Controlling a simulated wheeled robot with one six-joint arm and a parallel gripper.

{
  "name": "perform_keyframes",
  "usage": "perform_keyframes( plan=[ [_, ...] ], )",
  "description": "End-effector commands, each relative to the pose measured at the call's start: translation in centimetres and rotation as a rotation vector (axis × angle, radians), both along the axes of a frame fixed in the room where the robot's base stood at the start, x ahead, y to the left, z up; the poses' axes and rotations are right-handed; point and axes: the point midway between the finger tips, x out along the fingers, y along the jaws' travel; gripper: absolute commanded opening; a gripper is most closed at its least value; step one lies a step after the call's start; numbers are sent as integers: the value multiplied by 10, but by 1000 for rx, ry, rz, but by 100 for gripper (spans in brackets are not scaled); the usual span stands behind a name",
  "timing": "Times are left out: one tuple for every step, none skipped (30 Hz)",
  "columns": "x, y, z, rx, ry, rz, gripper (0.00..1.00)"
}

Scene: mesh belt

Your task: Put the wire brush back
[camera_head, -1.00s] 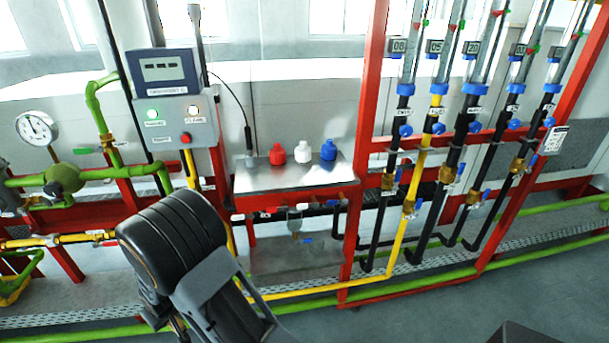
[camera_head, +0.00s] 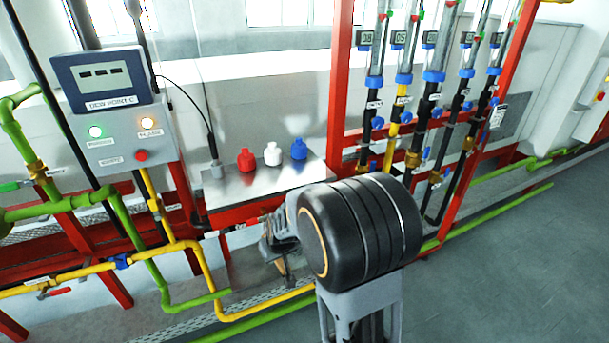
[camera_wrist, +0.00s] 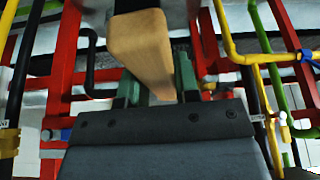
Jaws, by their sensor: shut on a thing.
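My gripper (camera_wrist: 155,78) shows in the wrist view with its two green fingers on either side of a tan wooden piece, shut on it. This piece looks like the handle of the wire brush (camera_wrist: 142,50). In the head view my gripper (camera_head: 277,250) is small and partly hidden behind my dark arm joint, in front of the red frame below the metal shelf.
A metal shelf (camera_head: 232,192) holds a red bottle (camera_head: 247,160), a white bottle (camera_head: 273,154) and a blue bottle (camera_head: 299,149). A control box (camera_head: 122,135) stands left of it. Yellow and green pipes run low in front. Open floor (camera_head: 500,270) lies to the right.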

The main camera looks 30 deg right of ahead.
Motion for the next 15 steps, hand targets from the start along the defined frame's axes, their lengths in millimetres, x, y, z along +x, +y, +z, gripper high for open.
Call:
perform_keyframes(
  plan=[
    [-10,-21,30,-2,-18,-25,7],
    [-17,-32,46,-4,-19,-32,7],
    [-27,-47,68,-5,-20,-41,7],
    [-34,-58,84,-5,-18,-49,7],
    [-41,-68,99,-5,-18,-55,7],
    [-49,-81,118,-6,-17,-62,7],
    [-56,-90,131,-6,-15,-67,7],
    [-60,-97,141,-5,-13,-70,7],
    [-67,-107,156,-5,-12,-75,7],
    [-70,-113,164,-5,-9,-78,7],
    [-75,-119,173,-4,-9,-82,7],
    [-79,-126,184,-4,-8,-84,7],
    [-83,-131,192,-4,-8,-87,7],
    [-86,-136,199,-3,-7,-89,7],
    [-90,-142,207,-3,-6,-92,7]
  ],
)
